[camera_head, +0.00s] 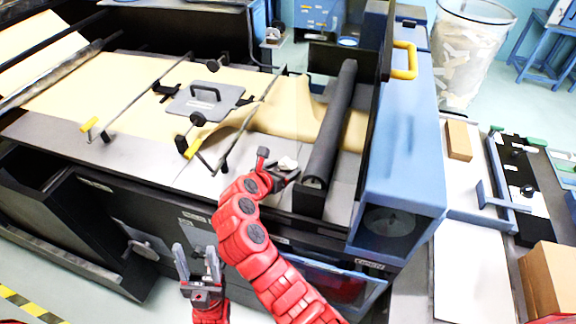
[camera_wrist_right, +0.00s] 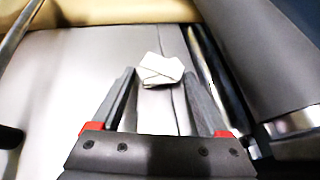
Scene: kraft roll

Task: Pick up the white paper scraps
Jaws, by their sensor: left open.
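A small crumpled white paper scrap (camera_head: 288,163) shows at my right gripper (camera_head: 282,172), over the grey metal bed beside the dark roller. In the right wrist view the scrap (camera_wrist_right: 160,70) is at the fingertips of my right gripper (camera_wrist_right: 158,72), whose two fingers stand apart on either side of it. I cannot tell whether they touch it. My left gripper (camera_head: 197,256) is open and empty, low in front of the machine, with its fingers pointing up. I make out no other loose white scrap on the bed.
The dark roller (camera_head: 331,125) stands close right of my right gripper. Brown kraft paper (camera_head: 130,90) covers the bed, with a grey handled plate (camera_head: 205,99) and thin rods over it. A clear bin (camera_head: 470,50) holding paper pieces stands at the back right.

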